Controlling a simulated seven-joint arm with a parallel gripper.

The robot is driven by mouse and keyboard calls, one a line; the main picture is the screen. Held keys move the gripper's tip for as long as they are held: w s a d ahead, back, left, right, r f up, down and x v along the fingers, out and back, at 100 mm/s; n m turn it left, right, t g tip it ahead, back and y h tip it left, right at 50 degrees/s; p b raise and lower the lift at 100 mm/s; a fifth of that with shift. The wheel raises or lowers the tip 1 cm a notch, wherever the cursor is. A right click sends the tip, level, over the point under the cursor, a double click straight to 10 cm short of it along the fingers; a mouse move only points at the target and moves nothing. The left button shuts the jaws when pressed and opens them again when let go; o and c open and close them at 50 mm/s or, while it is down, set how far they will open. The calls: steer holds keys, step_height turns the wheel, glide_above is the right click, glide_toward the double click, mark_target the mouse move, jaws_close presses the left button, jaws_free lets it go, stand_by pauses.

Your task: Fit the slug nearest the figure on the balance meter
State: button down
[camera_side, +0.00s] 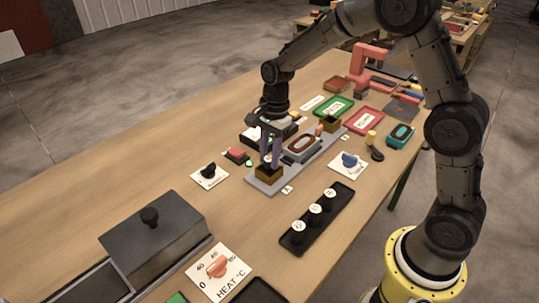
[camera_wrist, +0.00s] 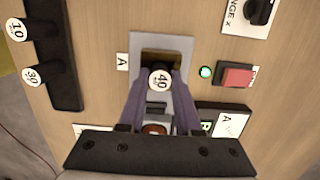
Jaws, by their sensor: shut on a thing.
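My gripper (camera_wrist: 160,88) is shut on a white-topped slug marked 40 (camera_wrist: 160,80) in the wrist view. The slug is at the near edge of the open brass-coloured socket (camera_wrist: 176,56) labelled A; I cannot tell whether it is above or partly inside. In the side view my gripper (camera_side: 271,160) points down at that socket (camera_side: 267,174), and the fingers hide the slug. A grey meter with a red-brown oval display (camera_side: 302,146) stands on the same plate; its figure is unreadable. A black rack (camera_side: 291,243) holds three more slugs; 10 (camera_wrist: 17,29) and 30 (camera_wrist: 33,76) show in the wrist view.
A red button (camera_wrist: 237,76) and lit green lamp (camera_wrist: 206,71) sit right of the socket in the wrist view. Black and blue (camera_side: 349,159) knobs flank the plate. A grey lidded box (camera_side: 155,240) and heat dial (camera_side: 218,268) stand nearer.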

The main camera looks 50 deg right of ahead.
steer(key=c, duration=0.6)
jaws_free()
steer(key=shift+f, duration=0.1)
step_height(320, 180, up, 12)
steer(key=d, duration=0.1)
steer(key=s+r+n+t, duration=0.2)
steer(key=s+r+n, duration=0.3)
steer(key=s, duration=0.2)
steer(key=s+d+f+n+t+h, duration=0.1)
steer(key=s+f+n+t, duration=0.1)
steer(key=s+n, duration=1.1)
steer(key=shift+s+d+t, duration=0.15)
steer(key=shift+s+t, duration=0.65)
steer(key=shift+s, duration=2)
